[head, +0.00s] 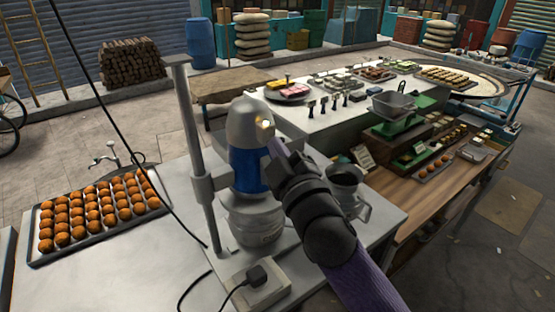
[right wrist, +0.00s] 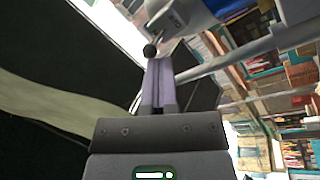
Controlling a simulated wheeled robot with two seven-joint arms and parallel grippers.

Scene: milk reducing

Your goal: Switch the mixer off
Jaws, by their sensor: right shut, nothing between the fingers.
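The mixer (head: 247,170) has a silver top and a blue middle. It is clamped to a grey upright post (head: 193,150) above a round metal pot. In the right wrist view, the closed fingers (right wrist: 158,75) point at a small dark round knob (right wrist: 150,51) on a short stem by the mixer's grey body (right wrist: 172,18). Contact cannot be told. My left gripper is out of view.
A tray of orange-brown balls (head: 95,212) lies on the left of the metal table. A white socket box with a black plug (head: 257,275) is at the front. A metal vessel (head: 345,182) stands right of the mixer, near my right arm. A sweets counter (head: 330,125) is behind.

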